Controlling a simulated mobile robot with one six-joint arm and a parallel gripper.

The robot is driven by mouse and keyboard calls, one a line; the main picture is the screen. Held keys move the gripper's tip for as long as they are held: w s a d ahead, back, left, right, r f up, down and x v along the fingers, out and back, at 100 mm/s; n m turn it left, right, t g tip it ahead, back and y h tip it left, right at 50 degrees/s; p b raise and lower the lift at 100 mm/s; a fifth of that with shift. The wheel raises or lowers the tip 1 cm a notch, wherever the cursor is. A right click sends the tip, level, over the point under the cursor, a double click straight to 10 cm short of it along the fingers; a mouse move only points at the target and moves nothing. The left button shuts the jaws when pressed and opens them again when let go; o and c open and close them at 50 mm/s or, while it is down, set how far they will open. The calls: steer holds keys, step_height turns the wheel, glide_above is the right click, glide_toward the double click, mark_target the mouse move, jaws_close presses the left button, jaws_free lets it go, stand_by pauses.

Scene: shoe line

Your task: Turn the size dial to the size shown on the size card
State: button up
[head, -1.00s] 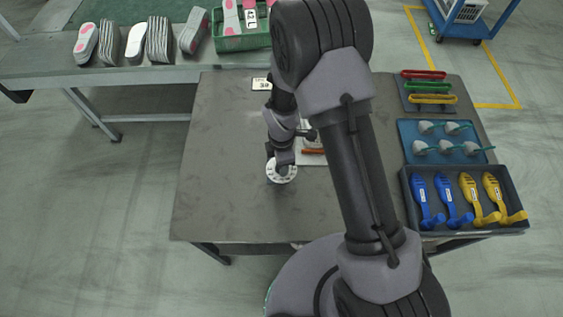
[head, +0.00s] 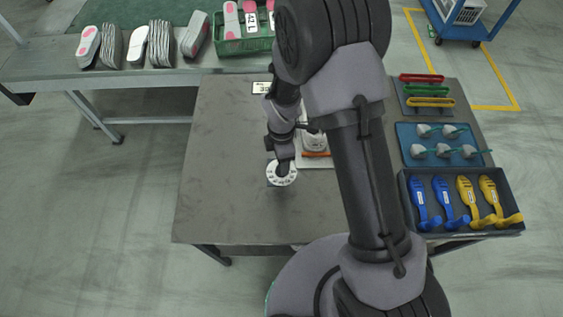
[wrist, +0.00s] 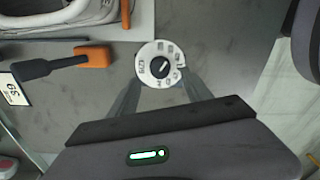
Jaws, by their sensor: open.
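The size dial (head: 281,174) is a white disc with dark size marks around its rim, lying on the grey table. In the wrist view the dial (wrist: 147,56) shows a dark knob (wrist: 160,67) at its centre, turned aslant. My gripper (wrist: 160,82) is open, with one finger on each side of the dial's near part; I cannot tell whether they touch it. In the head view my gripper (head: 284,166) is over the dial and hides part of it. The size card (head: 264,88) stands behind; in the wrist view the card (wrist: 14,90) shows a number starting with 3, its second digit unclear.
A dark tray (head: 413,232) of blue and yellow shoe forms and a blue mat (head: 404,130) are at the right. The table's left part is clear.

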step_height(320, 180, up, 12)
steer(key=p, duration=0.3)
steer(key=shift+r, duration=0.1)
steer(key=s+d+r+m+t+y+b, duration=0.1)
steer(key=s+d+r+m+b, duration=0.1)
steer(key=r+m, duration=0.35)
steer(key=s+d+r+m+t+b, duration=0.1)
steer(key=s+d+r+m, duration=0.2)
steer(key=r, duration=0.4)
steer(key=s+d+r+m+t+b, duration=0.1)
steer(key=s+r+m+t+b, duration=0.1)
steer(key=s+m, duration=0.4)
steer(key=s+d+r+m+t+y+b, duration=0.1)
steer(key=s+r+m, duration=0.3)
steer(key=m, duration=0.6)
steer(key=shift+s+d+t+b, duration=0.4)
steer(key=shift+s+d+b, duration=0.25)
steer(key=shift+s, duration=0.5)
